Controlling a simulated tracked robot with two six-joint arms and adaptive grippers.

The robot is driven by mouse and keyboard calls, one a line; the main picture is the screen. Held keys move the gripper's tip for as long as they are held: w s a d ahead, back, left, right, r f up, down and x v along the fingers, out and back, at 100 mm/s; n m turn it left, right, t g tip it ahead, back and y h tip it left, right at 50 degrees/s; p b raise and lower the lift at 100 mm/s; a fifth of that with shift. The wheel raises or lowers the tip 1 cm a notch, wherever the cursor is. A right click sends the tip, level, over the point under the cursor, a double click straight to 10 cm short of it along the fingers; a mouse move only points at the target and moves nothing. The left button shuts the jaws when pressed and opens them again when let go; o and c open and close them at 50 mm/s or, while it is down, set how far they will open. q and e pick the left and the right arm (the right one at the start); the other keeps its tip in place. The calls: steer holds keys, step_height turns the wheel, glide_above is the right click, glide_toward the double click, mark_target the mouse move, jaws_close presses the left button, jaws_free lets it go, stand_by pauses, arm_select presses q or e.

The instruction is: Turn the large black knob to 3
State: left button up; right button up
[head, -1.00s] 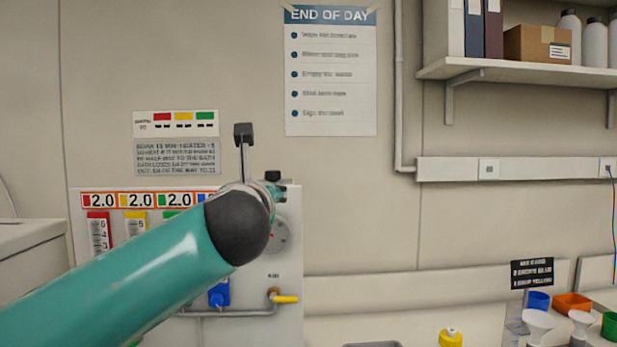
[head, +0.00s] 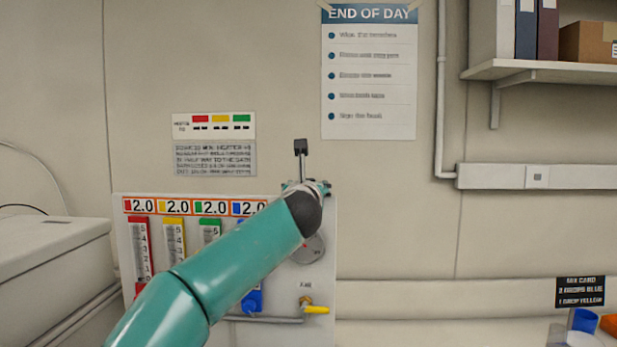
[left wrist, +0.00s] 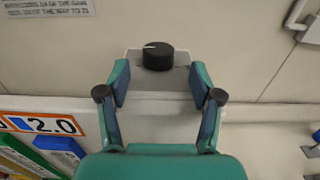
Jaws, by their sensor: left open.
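The large black knob (left wrist: 158,56) sits on a pale box top in the left wrist view. A white pointer line on it points to the left; no numbers are readable around it. My left gripper (left wrist: 159,84) is open, its fingertips spread to either side and slightly short of the knob, not visibly touching it. My right gripper is in neither view.
The panel carries several colored flow gauges (head: 174,240), 2.0 readouts (head: 195,207), a partly covered round dial (head: 312,248) and a yellow-handled valve (head: 315,310). A grey cabinet (head: 50,260) stands left.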

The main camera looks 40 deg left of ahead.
arm_select(q)
steer(key=p+x, duration=0.1)
steer(key=x, duration=0.1)
steer(key=shift+w+a+r, duration=0.1)
steer(key=shift+w+a, duration=0.15)
steer(key=shift+a, duration=0.05)
steer(key=shift+w+a, duration=0.1)
steer(key=shift+w, duration=0.1)
